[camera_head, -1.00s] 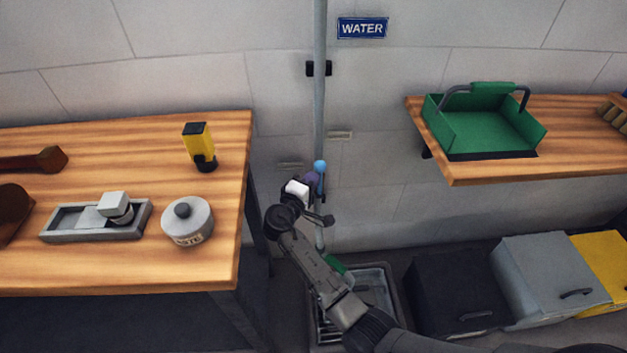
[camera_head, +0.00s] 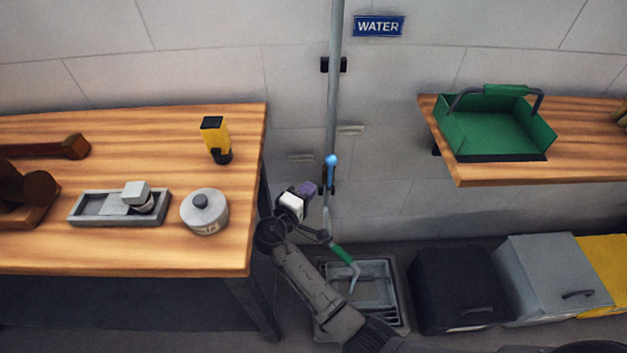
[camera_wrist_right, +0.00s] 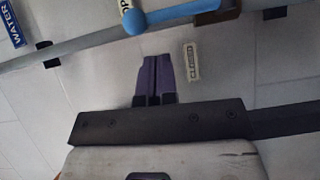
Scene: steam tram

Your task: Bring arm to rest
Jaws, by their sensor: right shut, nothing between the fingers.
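My right arm comes in from the bottom of the head view. Its gripper (camera_head: 309,188) has purple fingers and stands in front of the wall, close to the grey pipe (camera_head: 335,90) and its blue ball-ended handle (camera_head: 331,161). In the right wrist view the gripper's fingers (camera_wrist_right: 154,75) are closed together with nothing between them. The blue handle (camera_wrist_right: 180,15) lies beyond the fingertips there, with a gap between. My left gripper is not in view.
A wooden bench (camera_head: 150,255) on the left holds a yellow-black object (camera_head: 215,137), a grey tray (camera_head: 92,208) and a lidded pot (camera_head: 204,212). A shelf (camera_head: 590,165) on the right holds a green carrier (camera_head: 490,125). Bins (camera_head: 455,285) and a floor basin (camera_head: 393,290) with a green-handled tap (camera_head: 343,256) stand below.

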